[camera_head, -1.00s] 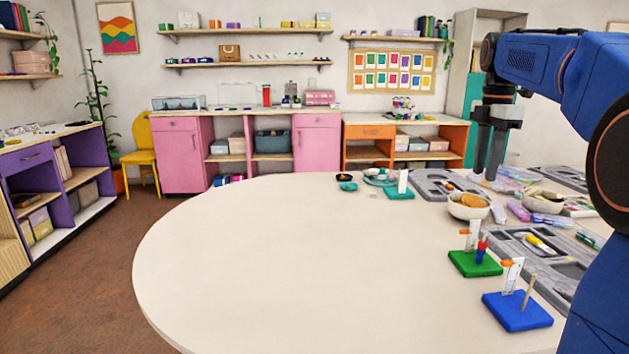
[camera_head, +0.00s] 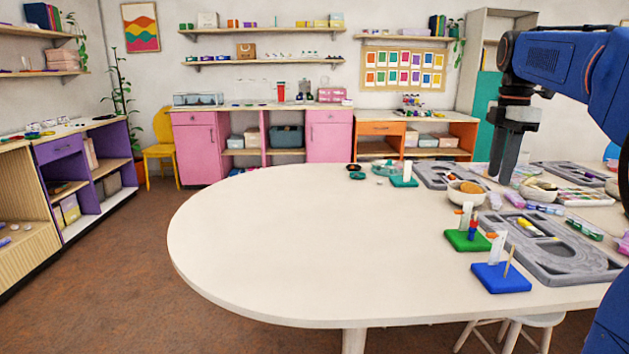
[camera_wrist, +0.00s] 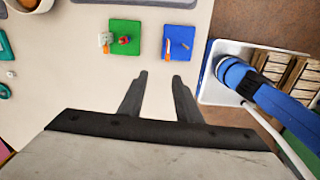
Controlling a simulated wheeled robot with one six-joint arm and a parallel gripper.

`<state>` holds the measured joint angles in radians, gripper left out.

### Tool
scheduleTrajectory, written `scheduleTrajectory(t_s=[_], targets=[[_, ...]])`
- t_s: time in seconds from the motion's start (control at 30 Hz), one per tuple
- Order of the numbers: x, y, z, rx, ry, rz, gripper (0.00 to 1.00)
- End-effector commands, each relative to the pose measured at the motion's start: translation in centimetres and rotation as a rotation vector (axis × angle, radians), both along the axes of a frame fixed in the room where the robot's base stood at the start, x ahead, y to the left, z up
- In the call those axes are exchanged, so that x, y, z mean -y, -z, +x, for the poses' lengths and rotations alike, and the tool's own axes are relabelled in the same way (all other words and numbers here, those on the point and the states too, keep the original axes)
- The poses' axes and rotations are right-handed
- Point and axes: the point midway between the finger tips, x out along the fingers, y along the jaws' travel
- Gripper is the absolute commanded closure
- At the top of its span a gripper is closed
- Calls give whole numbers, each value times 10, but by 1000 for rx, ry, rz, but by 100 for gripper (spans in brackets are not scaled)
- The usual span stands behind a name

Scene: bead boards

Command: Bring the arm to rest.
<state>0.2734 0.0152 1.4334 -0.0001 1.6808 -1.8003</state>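My gripper (camera_head: 503,160) hangs fingers-down over the right part of the table in the head view. In the wrist view its two fingers (camera_wrist: 160,78) are apart with nothing between them. The green board (camera_head: 462,241), with red and blue beads on its peg, and the blue board (camera_head: 511,281), with a bare peg, lie on the table. In the wrist view the green board (camera_wrist: 116,48) and the blue board (camera_wrist: 186,48) lie beyond the fingertips, apart from them. A teal board (camera_head: 404,182) lies farther back. My blue arm reaches in from the right.
The round-ended white table (camera_head: 300,250) is clear on its left and middle. Grey trays (camera_head: 545,262), a bowl (camera_head: 466,196) and loose packets crowd its right side. A stool (camera_head: 540,320) stands under the front edge. Shelves and cabinets line the walls.

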Motion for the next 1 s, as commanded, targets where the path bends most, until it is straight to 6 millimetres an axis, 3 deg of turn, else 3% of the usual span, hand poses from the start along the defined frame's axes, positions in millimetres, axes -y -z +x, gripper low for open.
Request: scheduleTrajectory(t_s=[0.47,0.67,1.0], targets=[[-34,20,-45,62,231,-4,69],[-61,44,-87,120,434,9,69],[-104,111,-170,225,841,81,69]])
